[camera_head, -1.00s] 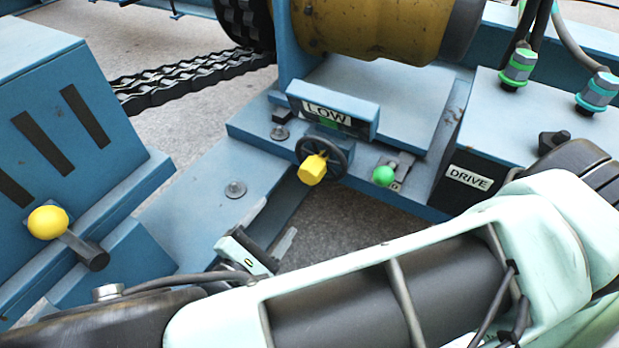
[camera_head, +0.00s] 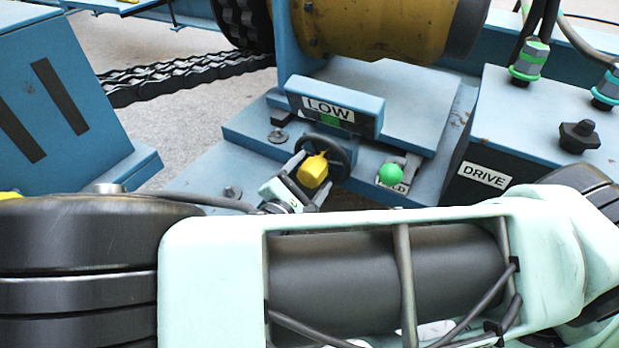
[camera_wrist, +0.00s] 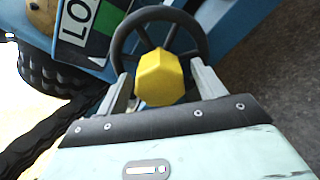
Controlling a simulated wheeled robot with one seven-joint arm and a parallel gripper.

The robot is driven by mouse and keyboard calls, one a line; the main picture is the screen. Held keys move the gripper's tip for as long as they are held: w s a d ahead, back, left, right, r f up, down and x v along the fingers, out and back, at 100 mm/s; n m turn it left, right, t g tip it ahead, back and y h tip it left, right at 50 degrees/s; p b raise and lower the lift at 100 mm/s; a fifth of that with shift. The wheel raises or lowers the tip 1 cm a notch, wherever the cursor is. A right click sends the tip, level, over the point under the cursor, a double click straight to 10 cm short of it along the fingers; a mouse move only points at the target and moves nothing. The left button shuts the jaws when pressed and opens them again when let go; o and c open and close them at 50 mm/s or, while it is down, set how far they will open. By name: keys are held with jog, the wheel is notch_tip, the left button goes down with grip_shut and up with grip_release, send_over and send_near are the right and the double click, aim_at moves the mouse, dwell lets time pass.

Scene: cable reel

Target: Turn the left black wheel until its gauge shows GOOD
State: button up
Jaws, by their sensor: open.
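The black wheel (camera_head: 347,160) has a yellow faceted knob (camera_head: 314,170) at its hub. Above it the gauge (camera_head: 335,110) reads LOW, with a green patch beside the label. In the wrist view the wheel (camera_wrist: 190,22) stands straight ahead, and the yellow knob (camera_wrist: 160,78) lies between the fingertips. My gripper (camera_head: 299,180) is open, one finger on each side of the knob. In the wrist view my gripper (camera_wrist: 160,85) shows gaps beside the knob, though contact is hard to judge. The gauge label (camera_wrist: 77,22) is partly cut off there.
A green ball knob (camera_head: 391,174) stands right of the wheel. A blue box marked DRIVE (camera_head: 484,174) is further right. A yellow drum (camera_head: 380,28) and a black chain (camera_head: 190,75) lie behind. My arm covers the foreground.

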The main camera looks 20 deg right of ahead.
jog(key=c, duration=1.3)
jog(key=shift+c, duration=0.2)
jog(key=shift+r+p, duration=0.1)
jog(key=shift+p, duration=0.35)
jog(key=shift+r+m+p, duration=0.15)
jog(key=shift+m+p, duration=0.45)
jog(key=shift+p, duration=0.25)
jog(key=m+p, duration=0.2)
jog(key=p, duration=0.1)
jog(key=m+p, duration=0.3)
jog(key=shift+f+m+p, duration=0.25)
jog(key=shift+m+p, duration=0.65)
